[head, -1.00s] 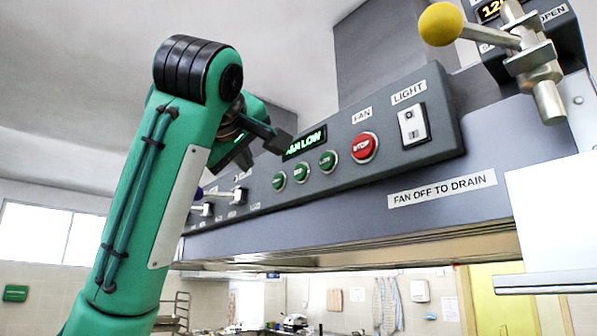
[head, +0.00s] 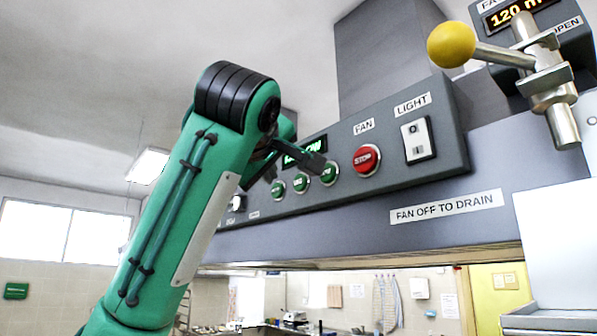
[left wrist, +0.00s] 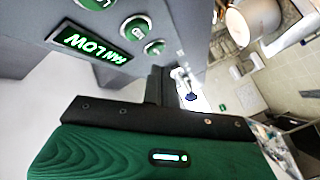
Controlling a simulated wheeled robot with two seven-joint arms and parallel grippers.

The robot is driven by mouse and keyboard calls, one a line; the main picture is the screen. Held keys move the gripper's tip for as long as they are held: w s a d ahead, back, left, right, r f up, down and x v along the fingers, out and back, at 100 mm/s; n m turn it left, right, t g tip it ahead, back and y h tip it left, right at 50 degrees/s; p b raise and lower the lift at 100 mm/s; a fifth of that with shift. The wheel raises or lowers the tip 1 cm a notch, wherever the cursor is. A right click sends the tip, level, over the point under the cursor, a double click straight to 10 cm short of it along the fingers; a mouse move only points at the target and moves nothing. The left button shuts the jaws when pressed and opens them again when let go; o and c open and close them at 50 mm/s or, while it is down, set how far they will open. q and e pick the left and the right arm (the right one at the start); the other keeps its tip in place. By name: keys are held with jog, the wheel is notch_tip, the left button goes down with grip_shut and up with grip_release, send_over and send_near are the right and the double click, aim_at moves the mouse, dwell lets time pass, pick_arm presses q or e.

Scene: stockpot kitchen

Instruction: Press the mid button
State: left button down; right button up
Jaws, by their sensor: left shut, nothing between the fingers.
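The control panel (head: 440,165) carries a row of three round green buttons left of a red STOP button (head: 366,160). The mid button (head: 301,183) is the middle green one, between the left green button (head: 278,190) and the right green button (head: 328,173). Its lettering is too small to read surely. The mid button also shows in the left wrist view (left wrist: 136,28). My left gripper (head: 314,161) is shut and empty, in front of the panel by the display, just above the green buttons in the picture. I cannot tell whether it touches the panel. My right gripper is not in view.
A lit display reads FAN LOW (left wrist: 90,44), partly hidden by my gripper in the head view. A light switch (head: 417,140) sits right of STOP. A yellow-knobbed lever (head: 452,45) juts out at upper right. Open room lies below the hood.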

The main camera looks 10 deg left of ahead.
aim_at(300, 182)
pick_arm(q)
jog(key=w+d, duration=0.2)
jog(key=shift+w+d, duration=0.1)
jog(key=shift+w, duration=0.25)
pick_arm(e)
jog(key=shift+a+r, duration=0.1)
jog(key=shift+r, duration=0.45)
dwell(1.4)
pick_arm(q)
jog(key=shift+w+d, duration=0.25)
jog(key=shift+w, duration=0.05)
